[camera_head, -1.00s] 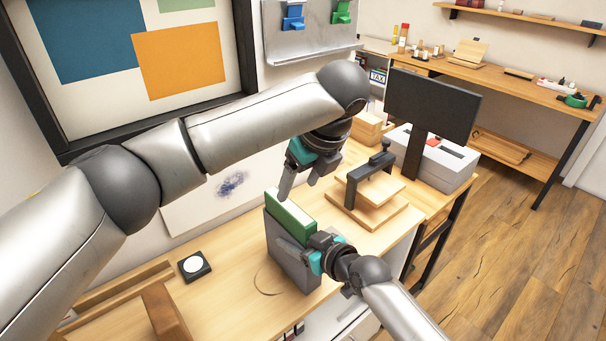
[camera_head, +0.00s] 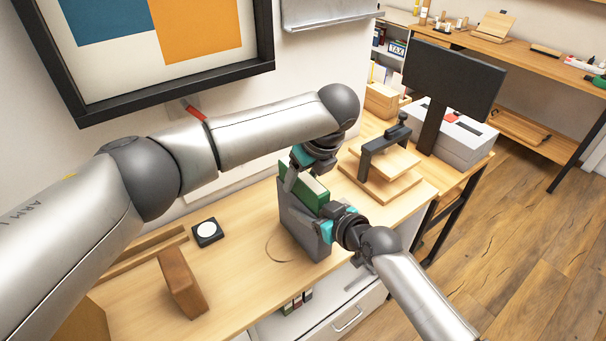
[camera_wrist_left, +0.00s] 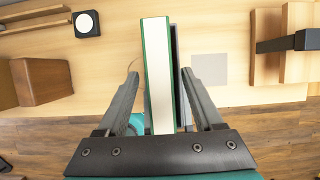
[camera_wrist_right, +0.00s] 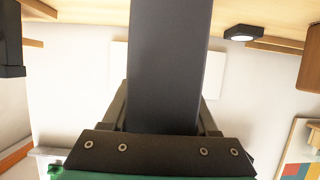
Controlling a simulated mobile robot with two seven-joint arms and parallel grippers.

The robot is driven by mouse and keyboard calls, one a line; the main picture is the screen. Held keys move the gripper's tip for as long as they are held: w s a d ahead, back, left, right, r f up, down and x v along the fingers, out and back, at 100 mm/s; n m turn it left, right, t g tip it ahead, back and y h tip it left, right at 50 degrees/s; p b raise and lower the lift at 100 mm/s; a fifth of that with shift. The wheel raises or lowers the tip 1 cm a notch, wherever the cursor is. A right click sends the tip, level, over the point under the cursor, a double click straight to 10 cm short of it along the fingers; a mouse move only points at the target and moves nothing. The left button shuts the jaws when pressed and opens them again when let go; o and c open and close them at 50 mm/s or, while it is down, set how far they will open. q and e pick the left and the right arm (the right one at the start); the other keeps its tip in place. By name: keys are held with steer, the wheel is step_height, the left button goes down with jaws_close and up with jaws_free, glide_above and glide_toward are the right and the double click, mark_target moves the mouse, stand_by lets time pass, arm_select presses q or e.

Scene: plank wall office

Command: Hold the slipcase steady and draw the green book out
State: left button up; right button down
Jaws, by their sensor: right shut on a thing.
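The grey slipcase (camera_head: 303,238) stands upright on the desk, with the green book (camera_head: 313,193) inside it. The book's green cover and pale page edges show at the top. My right gripper (camera_head: 300,217) is shut on the slipcase from the front right; its dark wall fills the space between the fingers in the right wrist view (camera_wrist_right: 168,65). My left gripper (camera_head: 298,182) is open just above the slipcase. In the left wrist view its fingers lie on either side of the book (camera_wrist_left: 157,75), with a gap at the left; contact at the right is unclear.
A wooden stand with a dark clamp-like frame (camera_head: 385,160) is right of the slipcase. A black monitor (camera_head: 453,80) and a grey box (camera_head: 455,135) stand behind. A round white-topped puck (camera_head: 207,231) and a brown wooden block (camera_head: 181,283) lie left.

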arm_select(q)
jaws_close()
stand_by(0.3)
stand_by(0.8)
stand_by(0.5)
